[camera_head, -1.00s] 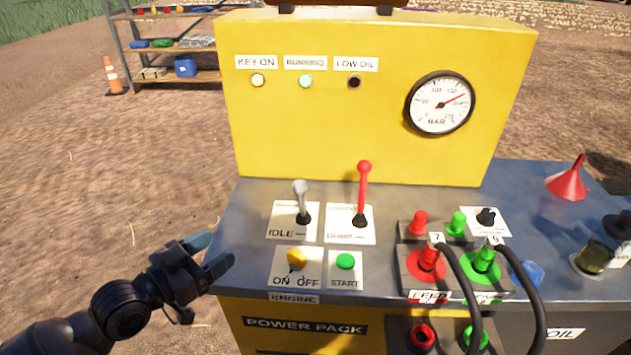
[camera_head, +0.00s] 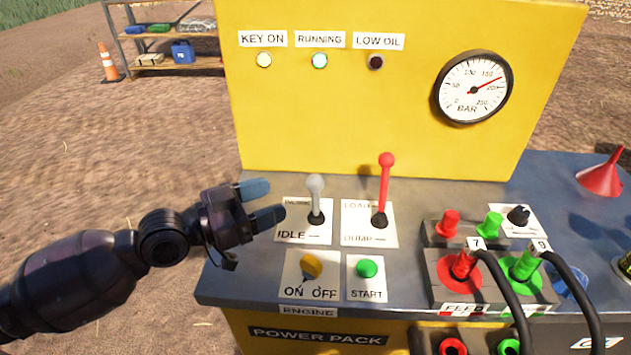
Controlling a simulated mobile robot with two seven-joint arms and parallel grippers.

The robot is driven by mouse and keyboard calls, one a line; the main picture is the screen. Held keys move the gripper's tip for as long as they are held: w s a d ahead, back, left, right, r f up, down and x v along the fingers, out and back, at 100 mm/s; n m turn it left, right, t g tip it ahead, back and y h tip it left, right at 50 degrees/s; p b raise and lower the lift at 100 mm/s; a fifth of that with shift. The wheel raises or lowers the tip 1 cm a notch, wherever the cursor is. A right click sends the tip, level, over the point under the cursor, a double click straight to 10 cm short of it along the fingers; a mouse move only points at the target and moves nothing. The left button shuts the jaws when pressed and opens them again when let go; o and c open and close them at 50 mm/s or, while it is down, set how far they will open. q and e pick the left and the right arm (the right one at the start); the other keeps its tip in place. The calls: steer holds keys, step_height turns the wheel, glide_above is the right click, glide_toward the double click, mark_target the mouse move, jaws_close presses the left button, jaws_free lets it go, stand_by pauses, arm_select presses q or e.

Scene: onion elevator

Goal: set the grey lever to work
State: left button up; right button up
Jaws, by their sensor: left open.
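The grey lever (camera_head: 316,192) stands nearly upright on its white plate on the power pack's top. Its lower label reads IDLE; the upper label is small and hard to read, and part of the plate's left side lies close to my fingers. My left gripper (camera_head: 262,202) is open and empty, just left of the lever, its blue-tipped fingers pointing right toward it. A small gap shows between the fingertips and the lever. My right gripper is not in view.
A red lever (camera_head: 384,190) stands close right of the grey one. In front are the yellow engine key (camera_head: 311,267) and green START button (camera_head: 367,267). Hoses in red and green couplings (camera_head: 462,264) stand at right. The yellow panel (camera_head: 340,120) rises behind, with KEY ON and RUNNING lamps lit.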

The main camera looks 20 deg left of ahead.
mark_target(314, 182)
arm_select(q)
steer(key=shift+x, duration=4.7)
steer(key=shift+c, duration=0.2)
jaws_close()
steer(key=shift+p, duration=0.3)
